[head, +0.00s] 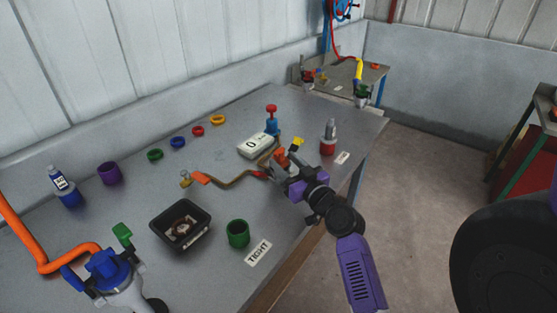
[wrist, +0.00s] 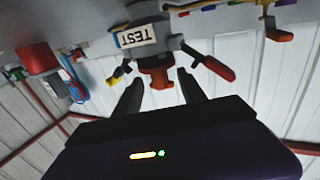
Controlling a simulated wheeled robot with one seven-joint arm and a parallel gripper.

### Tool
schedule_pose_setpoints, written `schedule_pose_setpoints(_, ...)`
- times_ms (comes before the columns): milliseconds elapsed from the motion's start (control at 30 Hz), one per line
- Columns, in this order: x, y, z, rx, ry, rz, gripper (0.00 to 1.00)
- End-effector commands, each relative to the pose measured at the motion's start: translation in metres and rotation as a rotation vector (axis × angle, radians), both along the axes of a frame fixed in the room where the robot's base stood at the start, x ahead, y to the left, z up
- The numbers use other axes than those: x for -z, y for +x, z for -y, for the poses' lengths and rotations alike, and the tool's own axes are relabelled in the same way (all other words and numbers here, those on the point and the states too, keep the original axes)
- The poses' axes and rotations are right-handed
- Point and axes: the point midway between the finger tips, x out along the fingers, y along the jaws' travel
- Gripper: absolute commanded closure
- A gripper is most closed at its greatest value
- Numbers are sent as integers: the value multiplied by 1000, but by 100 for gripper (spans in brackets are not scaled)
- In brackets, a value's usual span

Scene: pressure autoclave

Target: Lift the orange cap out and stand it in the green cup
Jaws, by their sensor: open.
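The orange cap (wrist: 158,72) shows in the wrist view on the end of a grey fitting with a TEST label (wrist: 139,34). In the head view an orange-red piece (head: 281,159) shows at my gripper's tip, partly hidden. My gripper (wrist: 160,92) is open, with one dark finger on each side of the cap's near end; I cannot tell whether they touch it. In the head view my gripper (head: 286,167) is over the right part of the bench. The green cup (head: 238,234) stands upright and apart from my gripper, near the front edge, beside a TIGHT label (head: 258,253).
A red-handled lever (wrist: 208,61) and a yellow handle (wrist: 118,76) flank the cap. A black tray (head: 180,227) stands left of the cup. A white gauge box (head: 255,145) and a red-based bottle (head: 328,138) are near my gripper.

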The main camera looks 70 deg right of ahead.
Motion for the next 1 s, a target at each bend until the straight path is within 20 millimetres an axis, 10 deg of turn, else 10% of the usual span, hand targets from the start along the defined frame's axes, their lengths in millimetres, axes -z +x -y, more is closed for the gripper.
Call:
schedule_pose_setpoints(833,0,53,39,0,0,0,52)
schedule_pose_setpoints(1000,0,53,38,0,0,0,83)
